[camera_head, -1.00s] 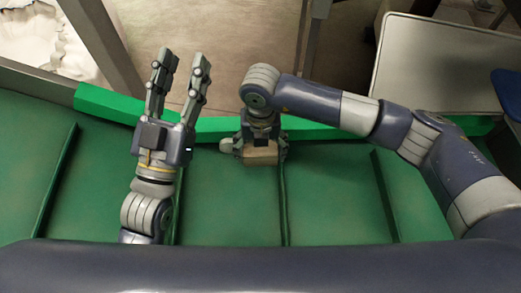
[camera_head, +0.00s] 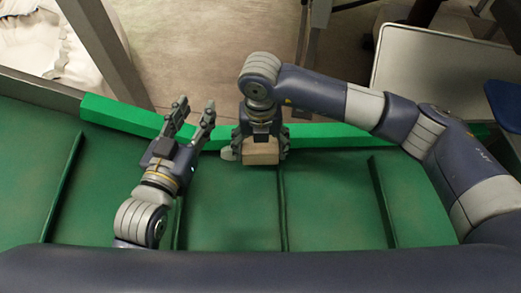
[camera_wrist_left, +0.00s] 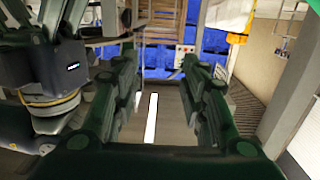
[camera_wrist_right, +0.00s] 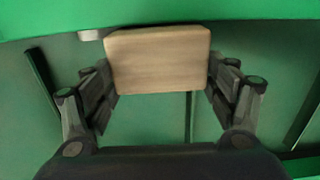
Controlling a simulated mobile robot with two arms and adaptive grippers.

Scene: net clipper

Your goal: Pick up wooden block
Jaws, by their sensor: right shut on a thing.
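The wooden block (camera_head: 261,154) is a light tan block at the right gripper, near the far edge of the green surface. In the right wrist view the wooden block (camera_wrist_right: 158,59) sits between the fingers of my right gripper (camera_wrist_right: 160,85). My right gripper (camera_head: 260,146) points down and is shut on the block. Whether the block touches the surface is hard to tell. My left gripper (camera_head: 191,117) is open and empty, to the left of the block, its fingers pointing toward the far edge. Its spread fingers show in the left wrist view (camera_wrist_left: 160,85).
The green surface (camera_head: 225,215) has several raised ridges across it and a bright green rim (camera_head: 120,114) at the far side. A grey metal post (camera_head: 100,50) stands beyond the rim. A whitish panel (camera_head: 445,70) is at the far right. The green panels are otherwise clear.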

